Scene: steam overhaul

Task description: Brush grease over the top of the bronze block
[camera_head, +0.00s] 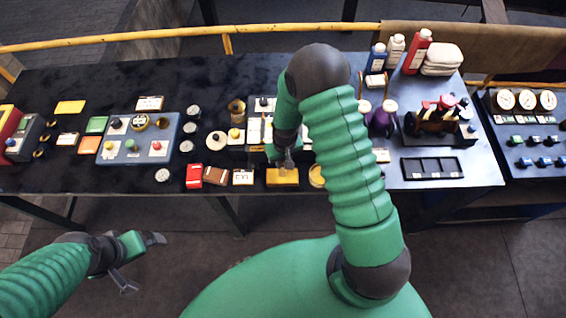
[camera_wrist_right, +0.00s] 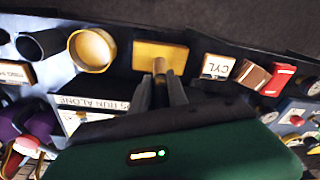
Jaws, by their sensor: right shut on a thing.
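The bronze block (camera_head: 283,178) is a flat yellow-gold slab at the table's front edge. It also shows in the right wrist view (camera_wrist_right: 148,50). My right gripper (camera_head: 287,161) is just above and behind it, shut on a small brush (camera_wrist_right: 159,66), of which only a short tan end shows beyond the fingers. That end overlaps the block in the right wrist view; whether it touches cannot be told. A round tin with pale content (camera_wrist_right: 92,48), likely the grease, stands beside the block, partly hidden by my arm in the head view (camera_head: 317,177). My left gripper (camera_head: 139,262) is open and empty, off the table.
A CYL card (camera_head: 243,177), a brown block (camera_head: 216,176) and a red box (camera_head: 194,176) stand left of the bronze block. A dark divided tray (camera_head: 432,168) and a small engine model (camera_head: 437,118) are at right. Bottles (camera_head: 417,50) stand at the back.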

